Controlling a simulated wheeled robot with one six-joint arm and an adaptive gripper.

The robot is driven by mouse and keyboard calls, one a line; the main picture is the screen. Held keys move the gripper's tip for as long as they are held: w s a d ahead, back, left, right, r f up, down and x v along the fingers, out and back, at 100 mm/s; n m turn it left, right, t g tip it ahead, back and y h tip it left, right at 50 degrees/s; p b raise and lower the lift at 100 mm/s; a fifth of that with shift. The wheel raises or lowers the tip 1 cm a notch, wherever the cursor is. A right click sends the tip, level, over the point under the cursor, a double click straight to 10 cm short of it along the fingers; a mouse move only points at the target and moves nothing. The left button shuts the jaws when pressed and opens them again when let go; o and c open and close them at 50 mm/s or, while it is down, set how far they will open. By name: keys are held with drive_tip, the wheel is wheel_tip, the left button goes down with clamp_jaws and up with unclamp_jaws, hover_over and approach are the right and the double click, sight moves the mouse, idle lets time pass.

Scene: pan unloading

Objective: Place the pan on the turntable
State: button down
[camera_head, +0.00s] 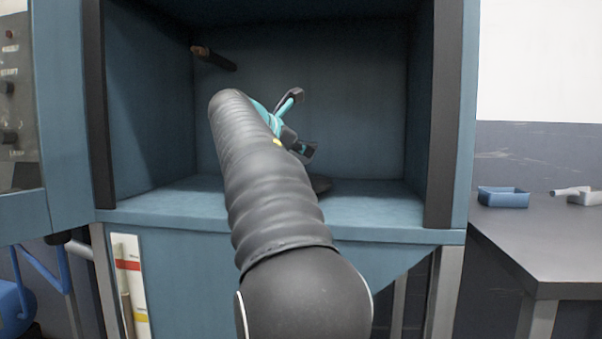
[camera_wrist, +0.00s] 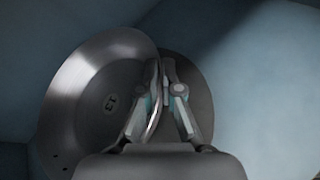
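The pan (camera_wrist: 92,95) is a round, shiny metal dish with a small marking on its face. It shows tilted on the left of the wrist view. My gripper (camera_wrist: 165,80) has its fingers close together at the pan's right rim and is shut on it. The turntable (camera_wrist: 200,75) is a dark round disc behind the fingers in the wrist view. In the head view its edge (camera_head: 319,184) shows on the cabinet floor, right of my arm. The pan is hidden behind my arm there. I cannot tell whether the pan touches the turntable.
The blue cabinet (camera_head: 370,207) is open at the front, with dark-edged side walls around my arm. A dark rod (camera_head: 214,58) sticks out of its left wall. A grey table (camera_head: 540,235) with a blue tray (camera_head: 503,197) stands outside on the right.

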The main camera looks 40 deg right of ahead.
drive_tip(key=shift+w+a+f, duration=0.2)
drive_tip(key=shift+f, duration=0.05)
drive_tip(key=shift+f+b, duration=0.9)
drive_tip(key=shift+f, duration=0.95)
drive_tip(key=shift+f, duration=0.1)
drive_tip(key=c, duration=1.3)
unclamp_jaws()
drive_tip(key=p+v, duration=0.1)
drive_tip(key=v, duration=1.1)
